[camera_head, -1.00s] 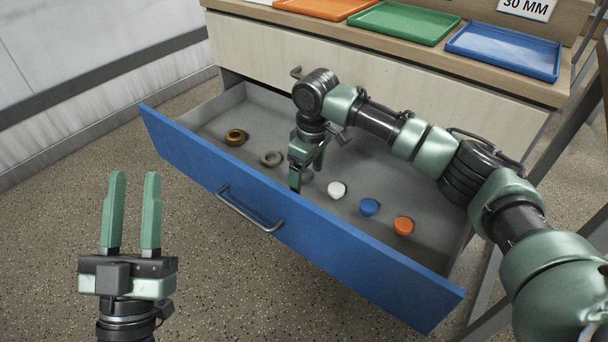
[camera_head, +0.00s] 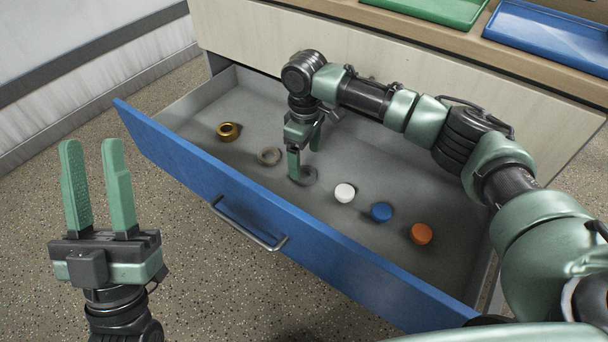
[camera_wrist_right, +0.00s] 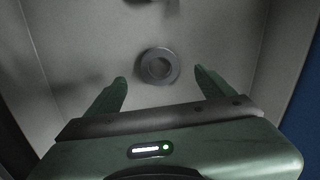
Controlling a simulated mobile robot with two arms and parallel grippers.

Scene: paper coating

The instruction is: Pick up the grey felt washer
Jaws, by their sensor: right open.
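The grey felt washer (camera_head: 309,177) is a flat grey ring lying on the drawer floor, partly covered by a finger of my right gripper in the head view. My right gripper (camera_head: 305,164) points down over it, open and empty. In the right wrist view the washer (camera_wrist_right: 147,66) lies between the two open fingers of the right gripper (camera_wrist_right: 160,76), slightly beyond their tips; no contact is visible. My left gripper (camera_head: 91,143) is open and empty, outside the drawer at the left.
The open drawer (camera_head: 190,168) has a blue front with a metal handle (camera_head: 247,228). The counter overhangs the back.

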